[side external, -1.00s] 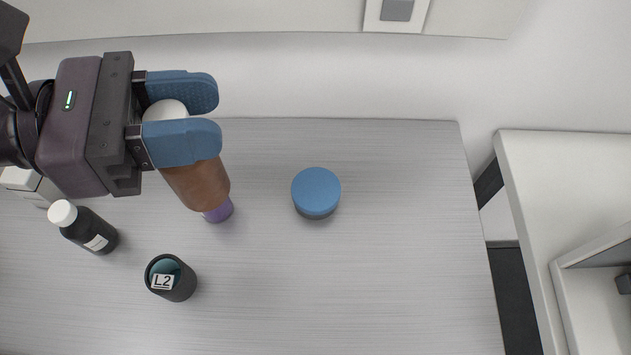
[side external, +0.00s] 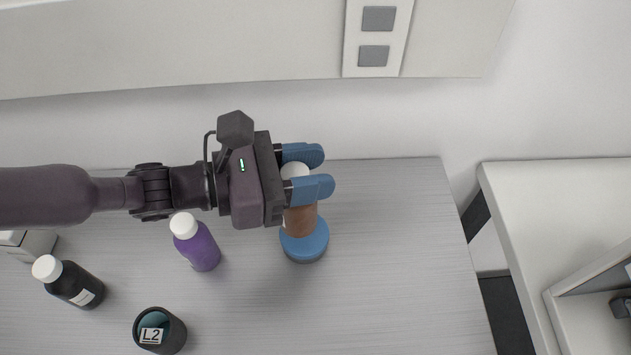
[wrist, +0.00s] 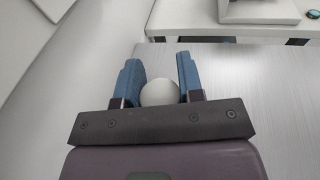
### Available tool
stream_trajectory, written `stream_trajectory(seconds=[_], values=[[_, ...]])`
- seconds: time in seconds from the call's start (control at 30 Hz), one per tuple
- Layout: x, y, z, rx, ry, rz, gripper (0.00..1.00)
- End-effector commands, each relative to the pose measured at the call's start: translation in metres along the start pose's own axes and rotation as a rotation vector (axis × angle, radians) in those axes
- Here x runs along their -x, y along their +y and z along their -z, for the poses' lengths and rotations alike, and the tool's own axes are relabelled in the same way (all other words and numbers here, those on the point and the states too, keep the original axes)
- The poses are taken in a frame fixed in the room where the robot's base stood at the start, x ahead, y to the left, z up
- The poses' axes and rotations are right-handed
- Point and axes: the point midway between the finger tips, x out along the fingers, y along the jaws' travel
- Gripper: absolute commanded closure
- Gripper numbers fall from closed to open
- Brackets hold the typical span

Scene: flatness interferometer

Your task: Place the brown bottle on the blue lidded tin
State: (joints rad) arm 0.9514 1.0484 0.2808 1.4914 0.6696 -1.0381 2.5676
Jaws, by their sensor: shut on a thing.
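The brown bottle (side external: 300,219) with a white cap is upright between the blue fingers of my gripper (side external: 314,172), which is shut on it. Its white cap also shows between the fingers in the wrist view (wrist: 160,92). The blue lidded tin (side external: 305,246) stands on the bench directly below the bottle in the side view. The bottle's lower end overlaps the tin's lid there; I cannot tell whether it touches the lid. The tin is hidden in the wrist view.
A purple bottle (side external: 202,249) with a white cap stands left of the tin. A dark bottle (side external: 78,285) and a dark cup labelled L2 (side external: 160,331) are farther left. The bench (side external: 390,270) is clear right of the tin.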

Motion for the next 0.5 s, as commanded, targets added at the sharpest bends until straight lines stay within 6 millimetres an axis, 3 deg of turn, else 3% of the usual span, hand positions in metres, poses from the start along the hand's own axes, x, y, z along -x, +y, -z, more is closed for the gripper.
stream_trajectory(seconds=[0.17, 0.37, 0.5], values=[[-0.009, 0.004, 0.009, 0.0, -0.001, -0.001, 1.0], [-0.014, 0.004, 0.036, 0.001, -0.001, 0.0, 1.0], [-0.015, 0.004, 0.039, 0.0, -0.004, -0.001, 1.0]])
